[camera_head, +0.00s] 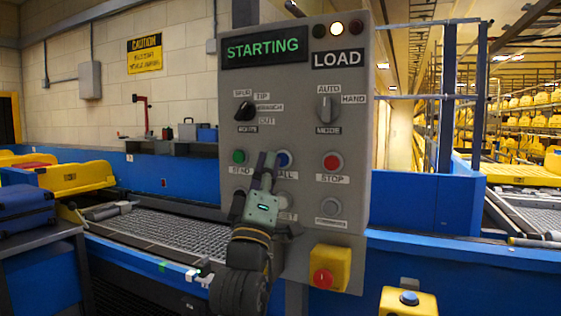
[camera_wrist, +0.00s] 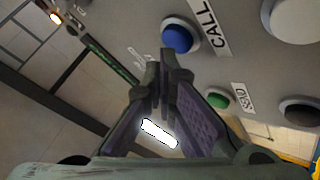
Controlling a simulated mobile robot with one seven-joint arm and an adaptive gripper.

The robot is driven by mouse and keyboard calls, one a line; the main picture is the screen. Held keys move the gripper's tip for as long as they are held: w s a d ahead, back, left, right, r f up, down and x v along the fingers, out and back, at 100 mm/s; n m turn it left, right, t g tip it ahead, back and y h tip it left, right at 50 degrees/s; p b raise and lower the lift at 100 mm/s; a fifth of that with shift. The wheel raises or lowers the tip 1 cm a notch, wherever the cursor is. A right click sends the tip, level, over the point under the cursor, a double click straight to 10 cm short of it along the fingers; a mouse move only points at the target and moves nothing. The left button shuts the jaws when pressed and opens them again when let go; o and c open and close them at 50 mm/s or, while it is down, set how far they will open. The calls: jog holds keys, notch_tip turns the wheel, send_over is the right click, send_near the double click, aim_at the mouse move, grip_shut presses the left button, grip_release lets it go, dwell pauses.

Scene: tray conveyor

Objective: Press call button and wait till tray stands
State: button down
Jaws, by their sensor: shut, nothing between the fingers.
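The grey control panel (camera_head: 300,100) stands in front of me. Its green display (camera_head: 263,49) reads STARTING, and the middle lamp (camera_head: 337,29) above the LOAD label is lit. The blue call button (camera_head: 285,157) is partly behind my gripper (camera_head: 267,160), whose fingers are shut and empty at its left edge. In the wrist view the blue button (camera_wrist: 177,36) is just beyond the fingertips (camera_wrist: 163,62); I cannot tell whether they touch. A yellow tray (camera_head: 85,181) is on the left of the line. The roller conveyor (camera_head: 165,230) below the panel is bare where I see it.
The green send button (camera_head: 239,157) and red stop button (camera_head: 333,161) flank the call button. A red emergency knob (camera_head: 323,278) on a yellow box sits low on the panel. A dark blue suitcase (camera_head: 25,208) lies at far left.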

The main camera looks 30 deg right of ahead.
jog(key=shift+s+a, duration=0.2)
jog(key=shift+a, duration=0.1)
